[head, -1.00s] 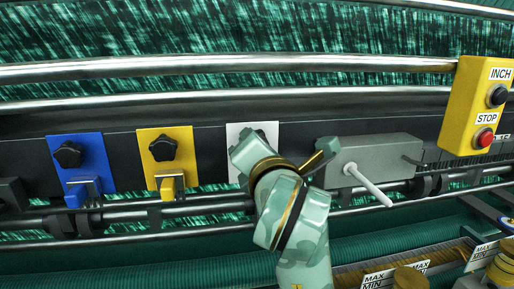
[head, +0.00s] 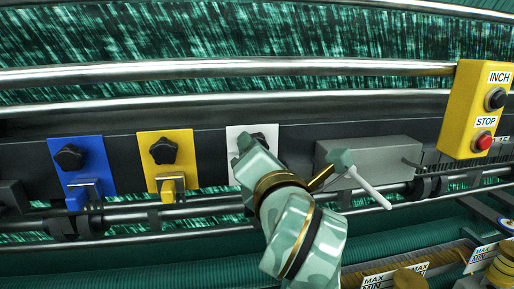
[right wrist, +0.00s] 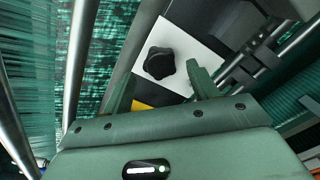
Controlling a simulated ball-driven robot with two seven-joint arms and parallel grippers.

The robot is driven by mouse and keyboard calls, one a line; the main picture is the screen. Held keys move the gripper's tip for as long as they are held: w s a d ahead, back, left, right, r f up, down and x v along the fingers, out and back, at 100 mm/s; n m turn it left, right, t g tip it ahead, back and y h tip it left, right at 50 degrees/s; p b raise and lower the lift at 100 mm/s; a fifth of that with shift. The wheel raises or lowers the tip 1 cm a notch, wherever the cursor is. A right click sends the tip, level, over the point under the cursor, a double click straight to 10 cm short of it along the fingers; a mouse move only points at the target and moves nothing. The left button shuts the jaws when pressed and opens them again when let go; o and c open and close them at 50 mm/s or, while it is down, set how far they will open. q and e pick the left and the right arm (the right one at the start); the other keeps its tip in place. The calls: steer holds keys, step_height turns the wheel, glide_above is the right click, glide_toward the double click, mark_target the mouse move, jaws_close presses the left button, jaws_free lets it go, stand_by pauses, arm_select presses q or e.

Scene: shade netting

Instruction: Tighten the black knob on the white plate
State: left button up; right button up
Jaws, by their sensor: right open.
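The black knob (right wrist: 158,63) is a lobed knob on the white plate (right wrist: 200,38), clear in the right wrist view. In the head view the white plate (head: 272,131) is partly covered by my right arm, and its knob is mostly hidden. My right gripper (right wrist: 160,88) is open, its two green fingers spread on either side below the knob in the wrist picture. The knob lies beyond the fingertips, and I cannot tell whether they touch it. My left gripper is not in view.
A blue plate (head: 92,150) and a yellow plate (head: 149,140) with similar black knobs are to the left. A grey box (head: 385,152) with a white lever (head: 372,190) is to the right. A yellow INCH/STOP box (head: 468,105) hangs far right. Metal rails run above and below.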

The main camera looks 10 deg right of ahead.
steer(key=w+n+p, duration=0.1)
steer(key=n, duration=0.2)
steer(key=w+n+p, duration=0.1)
steer(key=w+n, duration=0.1)
steer(key=shift+w+n, duration=0.1)
steer(key=shift+n, duration=0.3)
jaws_close()
steer(key=m+b, duration=0.3)
steer(key=m, duration=0.1)
steer(key=shift+b, duration=0.3)
stand_by(0.4)
